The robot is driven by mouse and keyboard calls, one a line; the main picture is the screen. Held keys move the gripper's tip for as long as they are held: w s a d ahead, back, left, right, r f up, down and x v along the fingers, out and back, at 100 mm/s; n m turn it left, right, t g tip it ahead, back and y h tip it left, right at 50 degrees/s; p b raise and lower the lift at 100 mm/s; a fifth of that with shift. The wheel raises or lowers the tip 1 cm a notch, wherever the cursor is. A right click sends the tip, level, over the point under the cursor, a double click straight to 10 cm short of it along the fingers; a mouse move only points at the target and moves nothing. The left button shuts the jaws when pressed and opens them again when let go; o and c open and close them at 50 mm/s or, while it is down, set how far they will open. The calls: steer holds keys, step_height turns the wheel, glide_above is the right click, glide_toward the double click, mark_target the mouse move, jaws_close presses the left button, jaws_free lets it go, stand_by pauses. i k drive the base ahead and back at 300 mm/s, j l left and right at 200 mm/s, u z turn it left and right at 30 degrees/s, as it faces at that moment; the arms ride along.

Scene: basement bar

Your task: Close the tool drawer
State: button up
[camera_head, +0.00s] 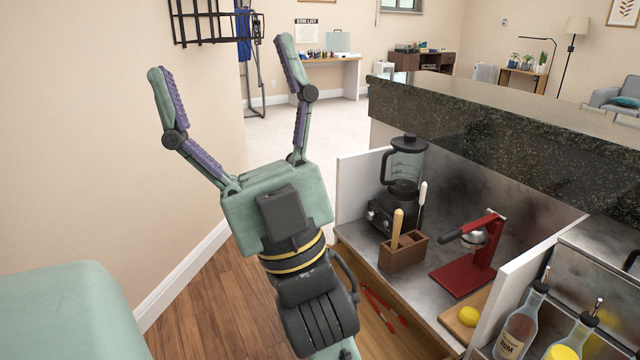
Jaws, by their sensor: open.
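The tool drawer (402,338) appears to be the open wooden space below the counter at the lower centre, with red-handled tools (384,304) inside. My arm hides part of its left side, and its front is not clearly visible. My gripper (222,56) is raised at the upper left, its two fingers spread wide and empty. It appears well above the drawer and apart from it.
The counter (408,284) holds a black blender (403,185), a wooden utensil box (402,254), a red press (470,258), a lemon (468,316) and bottles (520,325). A dark stone bar top (480,112) rises behind.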

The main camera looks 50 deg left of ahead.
mark_target(374, 341)
steer(key=i+l+u, duration=0.1)
steer(key=i+l, duration=0.55)
steer(key=l, duration=0.15)
steer(key=u, duration=1.95)
